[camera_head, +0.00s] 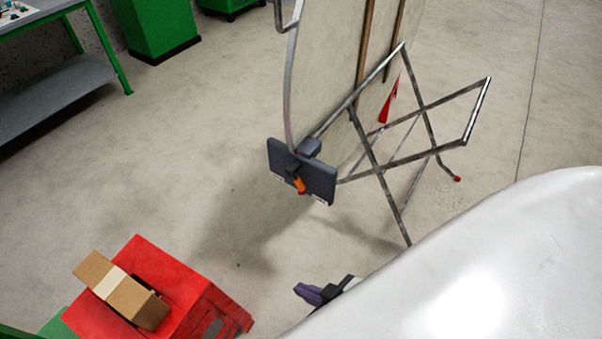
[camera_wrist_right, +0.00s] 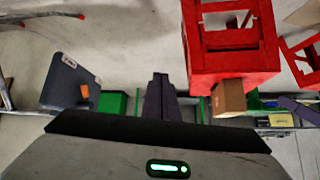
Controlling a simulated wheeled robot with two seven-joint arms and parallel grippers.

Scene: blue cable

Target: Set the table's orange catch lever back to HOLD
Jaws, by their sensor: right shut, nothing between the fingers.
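A folding table (camera_head: 335,70) has its pale top tilted up on edge, with crossed metal legs behind it. A dark grey catch plate (camera_head: 318,180) sits at its lower edge, with a small white label near each end, too small to read. The orange catch lever (camera_head: 299,185) points downward from the plate's middle. The plate (camera_wrist_right: 60,85) and lever (camera_wrist_right: 84,91) also show at the left in the right wrist view. My right gripper (camera_head: 306,293) is shut and empty, below and apart from the lever; its fingers (camera_wrist_right: 158,85) show in the wrist view. My left gripper is out of view.
A red crate-like box (camera_head: 185,285) with a cardboard box (camera_head: 120,288) on it stands at the lower left. A green-legged bench (camera_head: 60,95) and green cabinets (camera_head: 160,25) stand at the back left. Bare floor lies between them and the table.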

